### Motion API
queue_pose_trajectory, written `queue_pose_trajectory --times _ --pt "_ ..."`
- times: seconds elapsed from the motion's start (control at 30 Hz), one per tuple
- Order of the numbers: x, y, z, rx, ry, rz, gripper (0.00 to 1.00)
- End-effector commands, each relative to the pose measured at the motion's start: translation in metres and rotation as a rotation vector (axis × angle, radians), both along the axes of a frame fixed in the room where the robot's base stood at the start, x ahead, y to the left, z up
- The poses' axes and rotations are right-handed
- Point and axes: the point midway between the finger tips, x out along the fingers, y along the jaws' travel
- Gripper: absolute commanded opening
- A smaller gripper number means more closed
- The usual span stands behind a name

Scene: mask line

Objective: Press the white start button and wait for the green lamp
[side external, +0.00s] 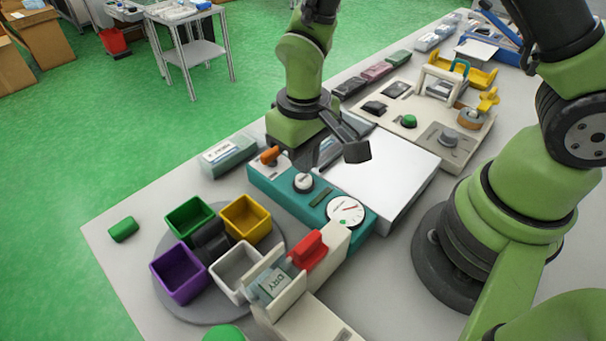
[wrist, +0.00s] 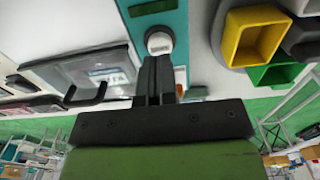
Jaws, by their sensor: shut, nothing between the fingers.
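The white start button (side external: 304,182) is a round white cap on the teal panel (side external: 265,180). It also shows in the wrist view (wrist: 160,43), just beyond my fingertips. My gripper (side external: 303,164) is shut and empty, pointing down just above the button. In the wrist view my closed fingers (wrist: 154,62) end at the button's near edge; I cannot tell whether they touch it. A green dome (side external: 408,121) sits on the cream panel behind; I cannot tell whether it is the lamp or whether it is lit.
Green, yellow, purple and white bins stand on a round grey tray (side external: 172,221) at front left. A red block (side external: 308,250) stands at the panel's front.

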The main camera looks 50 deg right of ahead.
Motion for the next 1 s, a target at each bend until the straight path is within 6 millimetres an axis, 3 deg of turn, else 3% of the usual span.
queue_pose_trajectory --times 0.27,0.73,1.0 --pt "0.000 0.000 0.003 0.000 -0.001 0.000 0.00" --pt "0.000 0.000 0.047 0.000 -0.002 0.001 0.00" --pt "0.000 0.000 0.050 0.000 0.000 0.000 0.00"
